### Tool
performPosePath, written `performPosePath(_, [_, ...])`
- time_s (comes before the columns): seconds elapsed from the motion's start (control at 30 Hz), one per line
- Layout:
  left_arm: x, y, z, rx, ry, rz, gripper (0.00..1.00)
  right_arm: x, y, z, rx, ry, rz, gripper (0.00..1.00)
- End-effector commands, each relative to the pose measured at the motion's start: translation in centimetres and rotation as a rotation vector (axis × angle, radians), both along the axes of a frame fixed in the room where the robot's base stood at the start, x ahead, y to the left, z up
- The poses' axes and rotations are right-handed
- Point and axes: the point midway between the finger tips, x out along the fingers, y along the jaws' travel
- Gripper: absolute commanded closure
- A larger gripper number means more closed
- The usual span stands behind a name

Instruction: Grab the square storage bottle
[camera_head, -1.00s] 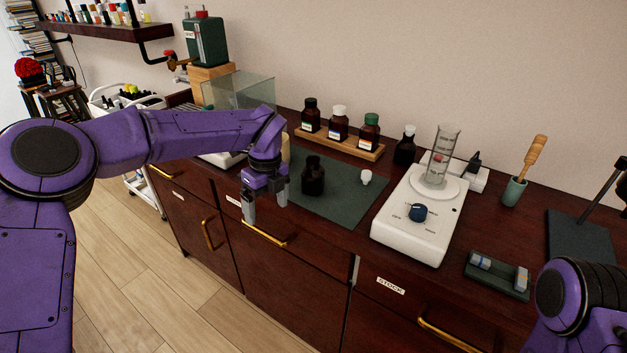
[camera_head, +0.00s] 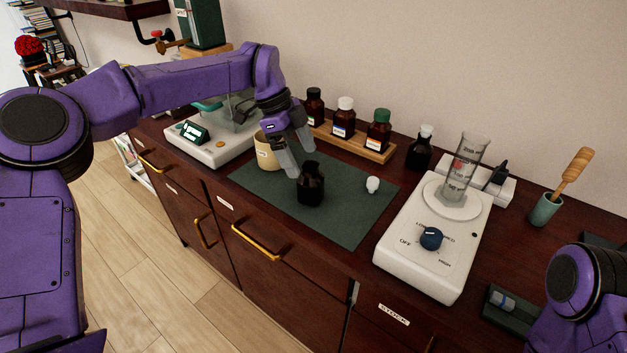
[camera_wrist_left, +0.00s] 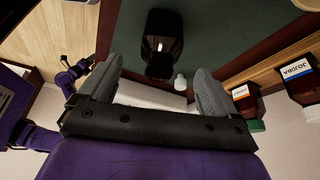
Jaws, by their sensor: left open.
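A dark brown, open-necked bottle (camera_head: 311,190) stands upright on the green mat (camera_head: 345,225); it is the likely square storage bottle. My left gripper (camera_head: 298,160) is open, tilted down just behind and left of the bottle's neck, with its fingers close to it. In the left wrist view the bottle (camera_wrist_left: 163,45) lies ahead of the gap between the open fingers (camera_wrist_left: 155,85). I cannot tell whether a finger touches it. My right gripper is out of view; only part of the right arm shows in the head view.
A small white stopper (camera_head: 372,184) lies right of the bottle. A tan beaker (camera_head: 267,152) stands left of the gripper. A wooden rack (camera_head: 375,148) of capped bottles, another dark bottle (camera_head: 419,152) and a white stirrer (camera_head: 415,265) stand around the mat. The mat's front is clear.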

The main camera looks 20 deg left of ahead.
Motion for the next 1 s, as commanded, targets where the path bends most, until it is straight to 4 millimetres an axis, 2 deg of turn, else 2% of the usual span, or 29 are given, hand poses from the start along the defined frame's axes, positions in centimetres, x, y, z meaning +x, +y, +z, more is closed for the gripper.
performPosePath(0.23, [0.0,-1.1,-2.9,0.001,0.002,-0.001,0.08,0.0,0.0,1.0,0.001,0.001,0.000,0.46])
performPosePath(0.33, [0.2,-1.7,-4.6,0.002,0.005,0.000,0.08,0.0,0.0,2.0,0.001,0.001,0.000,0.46])
performPosePath(0.43, [0.2,-2.3,-6.3,0.003,0.001,0.001,0.08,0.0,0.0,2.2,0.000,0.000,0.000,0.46])
performPosePath(0.7, [0.2,-2.6,-7.1,0.002,-0.002,0.002,0.08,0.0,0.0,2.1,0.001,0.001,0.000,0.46])
performPosePath(0.77, [0.2,-2.6,-7.1,0.002,-0.002,0.002,0.25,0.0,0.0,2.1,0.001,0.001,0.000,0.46])
performPosePath(0.93, [0.2,-2.5,-7.1,0.002,-0.002,0.002,0.80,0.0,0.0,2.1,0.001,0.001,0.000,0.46])
performPosePath(0.97, [0.2,-2.5,-7.1,0.002,-0.002,0.002,0.89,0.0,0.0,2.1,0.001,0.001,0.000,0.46])
performPosePath(1.0, [0.2,-2.5,-7.0,0.002,-0.002,0.002,0.89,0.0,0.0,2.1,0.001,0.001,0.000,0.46])
